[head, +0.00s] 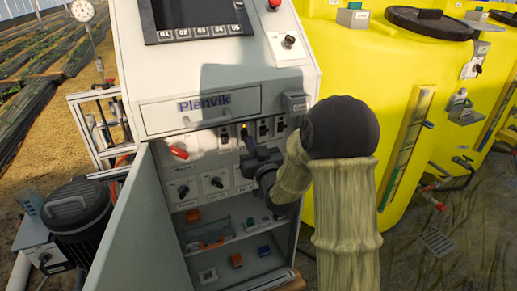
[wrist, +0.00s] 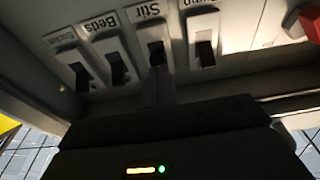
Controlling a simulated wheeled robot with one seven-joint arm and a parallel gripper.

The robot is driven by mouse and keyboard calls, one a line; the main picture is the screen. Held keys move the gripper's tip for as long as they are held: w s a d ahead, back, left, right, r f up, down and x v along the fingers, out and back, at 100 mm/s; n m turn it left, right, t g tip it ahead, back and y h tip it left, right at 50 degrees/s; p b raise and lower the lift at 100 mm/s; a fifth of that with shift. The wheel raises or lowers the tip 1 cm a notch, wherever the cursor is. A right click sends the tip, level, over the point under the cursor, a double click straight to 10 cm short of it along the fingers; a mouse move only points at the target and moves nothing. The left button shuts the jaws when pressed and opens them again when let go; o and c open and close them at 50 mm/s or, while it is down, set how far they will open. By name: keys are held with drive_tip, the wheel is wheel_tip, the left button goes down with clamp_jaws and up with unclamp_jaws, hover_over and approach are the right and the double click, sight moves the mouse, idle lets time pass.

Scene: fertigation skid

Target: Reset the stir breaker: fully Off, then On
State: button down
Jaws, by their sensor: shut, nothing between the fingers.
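The stir breaker (wrist: 156,50) is a dark toggle on a white plate labelled "Stir", between the "Beds" breaker (wrist: 115,66) and another breaker (wrist: 204,52) whose label is partly cut off. The wrist view shows the labels upside down. My gripper (wrist: 157,92) is shut and empty, its fingertips close to the stir toggle; I cannot tell if they touch it. In the head view my gripper (head: 247,139) reaches into the open cabinet at the breaker row and partly covers the stir breaker. Whether the toggle stands at On or Off is not clear.
The cabinet door (head: 125,225) hangs open at the left. A red handle (head: 178,152) sits left of the breakers. Rotary knobs (head: 217,183) and shelves with small parts (head: 236,260) lie below. A drawer front (head: 200,108) overhangs above. Yellow tanks (head: 345,60) stand at right.

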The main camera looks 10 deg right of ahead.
drive_tip(key=f+t+b, duration=0.1)
drive_tip(key=b, duration=0.2)
drive_tip(key=shift+f, duration=0.1)
drive_tip(key=shift+b, duration=0.8)
wheel_tip(320, 180, up, 4)
drive_tip(key=s+p, duration=0.2)
drive_tip(key=v, duration=0.9)
drive_tip(key=shift+s+d+b, duration=0.3)
drive_tip(key=shift+s+b, duration=0.05)
drive_tip(key=shift+b, duration=0.1)
